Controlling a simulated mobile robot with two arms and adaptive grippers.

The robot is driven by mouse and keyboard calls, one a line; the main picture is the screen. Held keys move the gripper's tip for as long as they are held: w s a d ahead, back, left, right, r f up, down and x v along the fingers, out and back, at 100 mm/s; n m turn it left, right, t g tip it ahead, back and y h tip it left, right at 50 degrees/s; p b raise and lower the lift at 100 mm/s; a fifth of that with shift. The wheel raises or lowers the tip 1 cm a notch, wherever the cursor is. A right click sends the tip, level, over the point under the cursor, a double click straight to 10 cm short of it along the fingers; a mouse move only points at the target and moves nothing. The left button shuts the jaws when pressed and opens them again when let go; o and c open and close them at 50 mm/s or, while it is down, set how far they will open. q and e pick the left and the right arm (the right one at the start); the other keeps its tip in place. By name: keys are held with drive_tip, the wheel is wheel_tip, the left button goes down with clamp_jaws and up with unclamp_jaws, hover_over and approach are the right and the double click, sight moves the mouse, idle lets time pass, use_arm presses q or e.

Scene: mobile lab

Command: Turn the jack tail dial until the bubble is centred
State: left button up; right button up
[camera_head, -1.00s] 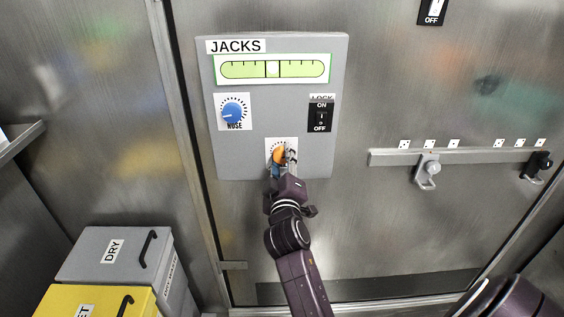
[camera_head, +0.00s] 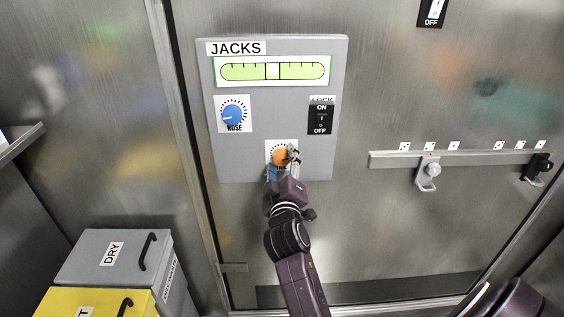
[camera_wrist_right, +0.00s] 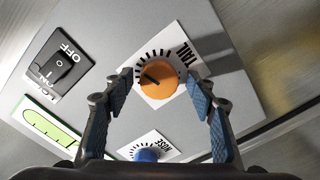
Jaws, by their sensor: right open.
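The orange tail dial (camera_head: 279,157) sits low on the grey jacks panel (camera_head: 235,165); it also shows in the right wrist view (camera_wrist_right: 160,80) with its dark pointer line. My right gripper (camera_head: 283,164) is open at the dial. In the right wrist view its blue-padded fingers (camera_wrist_right: 160,88) stand on either side of the dial, with gaps showing. The green level vial (camera_head: 240,71) is at the panel's top. Its pale bubble (camera_head: 272,70) appears between the two middle lines. The gripper hides part of the dial in the head view. My left gripper is not in view.
The blue nose dial (camera_head: 233,114) and the black lock switch (camera_head: 320,118) are above the tail dial. A rail with a latch (camera_head: 428,173) is at right. A grey box marked DRY (camera_head: 90,262) and a yellow box (camera_head: 70,302) stand at lower left.

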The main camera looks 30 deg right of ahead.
sight(282, 122)
wheel_tip(282, 122, up, 10)
drive_tip(key=shift+f, duration=0.1)
idle(0.4)
